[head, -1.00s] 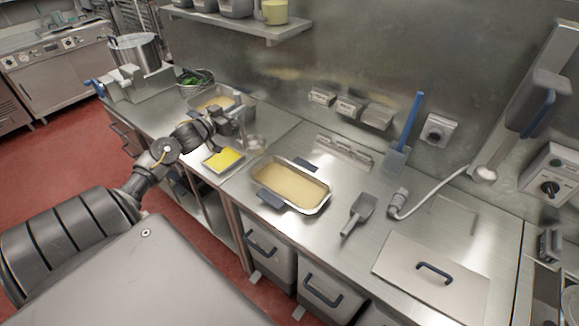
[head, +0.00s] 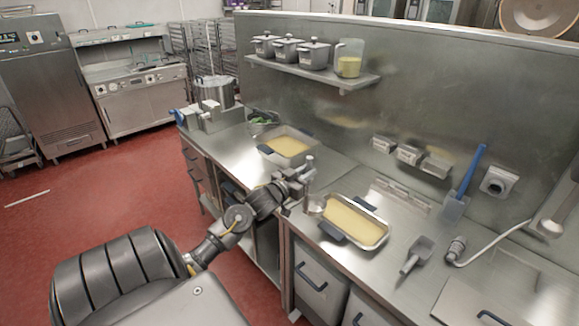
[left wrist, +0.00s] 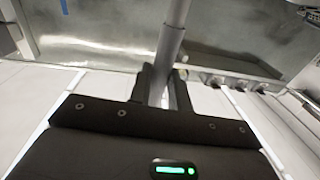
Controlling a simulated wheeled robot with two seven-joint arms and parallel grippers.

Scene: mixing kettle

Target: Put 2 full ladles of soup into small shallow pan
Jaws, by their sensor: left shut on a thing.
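My left gripper (head: 300,186) is shut on the upright handle of a metal ladle (head: 316,205). The handle also shows rising from my jaws in the left wrist view (left wrist: 171,45). In the head view the ladle's bowl shows just left of a shallow metal pan (head: 372,244) with blue grips, holding pale yellow soup; whether they touch, I cannot tell. A deeper metal pan (head: 301,161), also with yellow contents, stands farther back on the counter. The small tray with bright yellow contents seen earlier is not visible now. My right gripper is out of view.
A metal scoop (head: 415,255) and a hose nozzle (head: 456,249) lie to the right. A large pot (head: 214,92) stands at the far left. Lidded containers and a jug (head: 348,60) sit on the shelf.

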